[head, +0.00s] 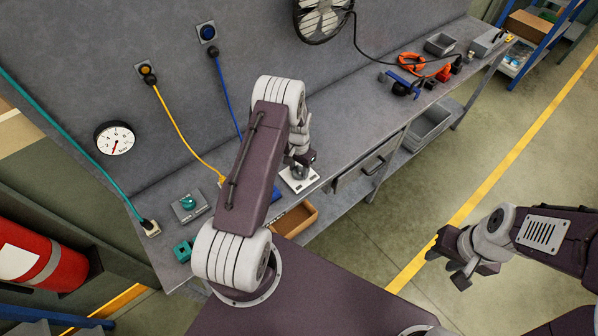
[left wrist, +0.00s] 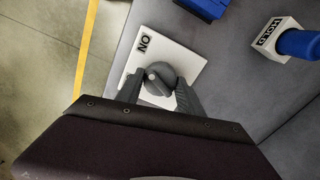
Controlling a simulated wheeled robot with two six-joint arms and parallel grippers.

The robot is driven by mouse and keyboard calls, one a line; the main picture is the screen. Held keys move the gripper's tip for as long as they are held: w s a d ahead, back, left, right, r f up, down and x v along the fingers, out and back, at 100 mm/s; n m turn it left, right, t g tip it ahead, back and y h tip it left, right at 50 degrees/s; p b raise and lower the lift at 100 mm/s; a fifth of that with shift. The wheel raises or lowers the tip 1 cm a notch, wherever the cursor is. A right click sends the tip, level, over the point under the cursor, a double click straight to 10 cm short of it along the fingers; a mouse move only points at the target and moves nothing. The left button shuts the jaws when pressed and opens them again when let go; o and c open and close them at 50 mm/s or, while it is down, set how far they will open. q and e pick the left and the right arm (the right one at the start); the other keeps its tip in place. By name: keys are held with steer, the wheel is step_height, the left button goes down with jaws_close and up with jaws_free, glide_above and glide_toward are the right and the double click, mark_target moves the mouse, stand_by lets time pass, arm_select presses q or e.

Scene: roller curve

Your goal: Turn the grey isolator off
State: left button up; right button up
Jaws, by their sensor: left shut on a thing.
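The grey isolator is a round grey knob (left wrist: 160,78) on a white plate (left wrist: 190,58) at the bench's front edge. The plate reads ON, upside down in the left wrist view, and a small light mark shows on the knob's side toward that word. My left gripper (left wrist: 160,90) is shut on the knob, one finger on each side. In the head view the plate (head: 298,181) shows below my left gripper (head: 301,161), whose wrist partly covers the knob. My right gripper (head: 450,268) is empty over the floor at the right, its fingers apart.
A teal knob on a grey box (head: 188,206) and a teal block (head: 182,251) are on the bench's left. An open drawer (head: 297,220) juts out below. Tools lie further right.

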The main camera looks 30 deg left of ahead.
arm_select(q)
steer(key=n+b, duration=0.2)
steer(key=n, duration=0.1)
steer(key=shift+f+n, duration=0.1)
steer(key=shift+n, duration=0.3)
steer(key=n+b, duration=0.1)
steer(key=n, duration=0.2)
steer(key=shift+n, duration=0.3)
steer(key=n+b, duration=0.1)
steer(key=n, duration=0.2)
steer(key=shift+b, duration=0.35)
steer(key=shift+n+b, duration=0.35)
steer(key=shift+n, duration=1.35)
steer(key=o, duration=1.4)
steer(key=shift+r, duration=0.2)
